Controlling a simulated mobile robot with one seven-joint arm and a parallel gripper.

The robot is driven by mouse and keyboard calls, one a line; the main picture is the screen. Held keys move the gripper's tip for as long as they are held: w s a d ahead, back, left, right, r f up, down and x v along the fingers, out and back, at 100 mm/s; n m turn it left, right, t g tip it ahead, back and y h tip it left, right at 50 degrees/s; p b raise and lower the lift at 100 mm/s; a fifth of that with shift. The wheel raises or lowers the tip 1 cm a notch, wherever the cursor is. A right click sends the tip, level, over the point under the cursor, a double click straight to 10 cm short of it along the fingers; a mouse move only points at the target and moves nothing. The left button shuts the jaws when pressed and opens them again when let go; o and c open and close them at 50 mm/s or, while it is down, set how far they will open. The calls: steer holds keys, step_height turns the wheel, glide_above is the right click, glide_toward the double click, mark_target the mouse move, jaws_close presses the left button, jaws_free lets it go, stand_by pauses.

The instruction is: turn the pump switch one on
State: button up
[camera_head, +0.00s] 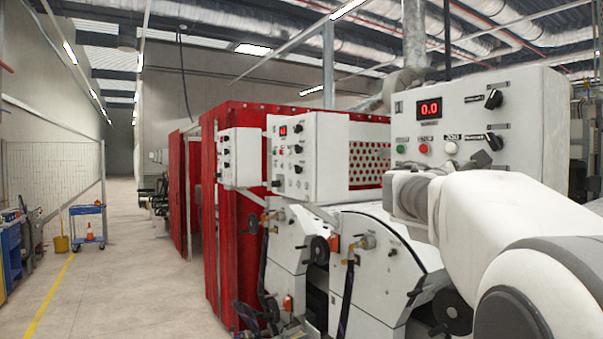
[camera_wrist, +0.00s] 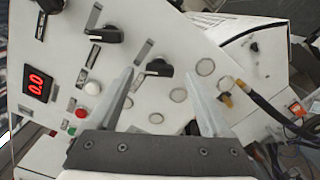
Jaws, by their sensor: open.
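Pump switch one cannot be picked out by label, as the lettering is too small to read. Several black rotary switches sit on a white control panel (camera_head: 520,125). In the wrist view, one black rotary switch (camera_wrist: 157,68) lies between and just beyond the fingertips of my open gripper (camera_wrist: 159,74); contact cannot be told. Another black rotary switch (camera_wrist: 105,35) is up and left, outside the fingers.
The panel carries a red 0.0 display (camera_wrist: 38,84) and white (camera_wrist: 92,87), red and green buttons. A hose with a yellow fitting (camera_wrist: 227,99) is right of the fingers. A second panel (camera_head: 318,155) stands farther left.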

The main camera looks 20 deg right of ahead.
steer(key=x, duration=0.3)
steer(key=shift+d+p, duration=0.25)
steer(key=shift+p, duration=0.15)
jaws_close()
